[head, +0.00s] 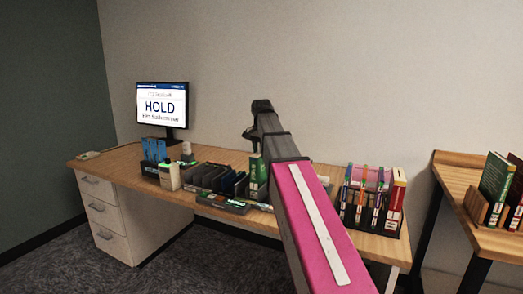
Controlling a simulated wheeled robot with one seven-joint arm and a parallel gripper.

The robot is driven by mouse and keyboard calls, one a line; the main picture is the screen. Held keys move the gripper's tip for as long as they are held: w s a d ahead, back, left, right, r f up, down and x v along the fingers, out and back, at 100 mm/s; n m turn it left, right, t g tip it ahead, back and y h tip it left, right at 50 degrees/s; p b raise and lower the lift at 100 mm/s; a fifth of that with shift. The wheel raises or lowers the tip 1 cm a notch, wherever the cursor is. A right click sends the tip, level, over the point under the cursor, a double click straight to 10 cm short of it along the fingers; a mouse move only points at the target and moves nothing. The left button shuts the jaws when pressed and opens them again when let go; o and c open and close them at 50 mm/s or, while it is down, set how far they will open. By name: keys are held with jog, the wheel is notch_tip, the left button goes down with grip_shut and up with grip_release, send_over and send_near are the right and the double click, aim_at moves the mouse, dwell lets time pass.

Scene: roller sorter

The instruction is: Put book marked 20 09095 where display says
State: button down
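The display (162,104) stands at the back left of the desk. It reads HOLD in large letters, with a smaller line below that is too small to read surely. I cannot pick out the book marked 20 09095, as no spine label is legible. A green book (257,171) stands upright near the middle of the desk, just left of my arm. My arm reaches up from the bottom right over the desk. Its dark far end, with my gripper (250,133), is small and above the green book; its fingers are not clear.
The wooden desk (122,166) holds a rack of blue items (154,150), dark sorting bins (211,178) and a rack of red and white books (393,203). My arm hides part of the desk.

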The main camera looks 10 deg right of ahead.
jog(key=c, duration=0.6)
grip_release()
jog(key=shift+f, duration=0.1)
jog(key=shift+o, duration=0.2)
notch_tip(320, 180, up, 11)
jog(key=shift+f, duration=0.1)
